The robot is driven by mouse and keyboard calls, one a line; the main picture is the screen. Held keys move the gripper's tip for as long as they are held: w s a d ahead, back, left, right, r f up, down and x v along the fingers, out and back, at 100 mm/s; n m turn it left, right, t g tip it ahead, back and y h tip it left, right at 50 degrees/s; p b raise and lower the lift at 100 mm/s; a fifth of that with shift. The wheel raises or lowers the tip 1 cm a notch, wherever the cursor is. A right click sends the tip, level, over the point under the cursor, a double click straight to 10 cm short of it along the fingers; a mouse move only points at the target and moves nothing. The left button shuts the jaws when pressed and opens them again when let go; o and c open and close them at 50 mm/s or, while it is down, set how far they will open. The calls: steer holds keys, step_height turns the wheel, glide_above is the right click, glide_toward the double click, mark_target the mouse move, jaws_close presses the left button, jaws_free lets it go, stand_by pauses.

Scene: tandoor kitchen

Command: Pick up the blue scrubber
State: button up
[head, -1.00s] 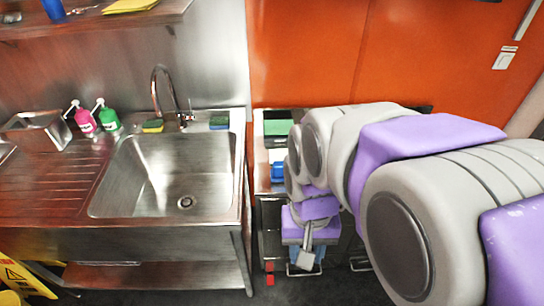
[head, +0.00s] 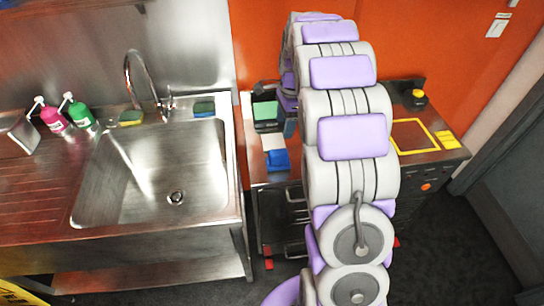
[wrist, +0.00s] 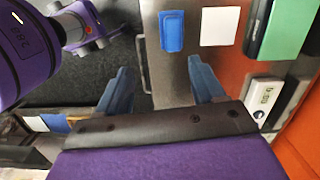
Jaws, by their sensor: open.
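A small blue block-like item (head: 277,160) lies on the steel counter right of the sink, beside a white square (head: 273,141). It also shows at the top of the wrist view (wrist: 172,31), and may be the blue scrubber. A blue sponge with a green top (head: 204,107) sits on the sink's back rim, right of the faucet. My gripper (wrist: 159,63) is open and empty, its two blue fingers apart, with the blue item beyond the fingertips. In the head view, my arm arches over the counter and the fingers cannot be made out clearly.
A green-topped box (head: 265,112) stands behind the white square. The sink (head: 160,170) with its tall faucet (head: 140,75) is to the left. A yellow-framed panel (head: 412,136) lies right of my arm. The orange wall (head: 262,45) closes off the back.

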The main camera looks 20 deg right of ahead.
mark_target(277, 151)
steer(key=shift+m, duration=0.6)
steer(key=w+f+b, duration=0.1)
steer(key=f, duration=0.5)
steer(key=w+f+b, duration=0.1)
steer(key=f+b, duration=0.1)
steer(key=f, duration=0.4)
steer(key=w+f+b, duration=0.1)
steer(key=f, duration=0.5)
steer(key=shift+a+f, duration=0.3)
steer(key=shift+a, duration=0.05)
steer(key=c, duration=1.1)
steer(key=shift+r, duration=0.1)
steer(key=shift+r, duration=0.55)
step_height(277, 151, up, 3)
steer(key=shift+f+p, duration=0.15)
steer(key=shift+p, duration=0.45)
steer(key=s+a, duration=0.1)
steer(key=s, duration=0.4)
steer(key=s+a+p, duration=0.1)
steer(key=s, duration=0.4)
steer(key=s+a+r+p, duration=0.1)
steer(key=s, duration=0.4)
steer(key=shift+s+r, duration=0.1)
steer(key=shift+s, duration=0.3)
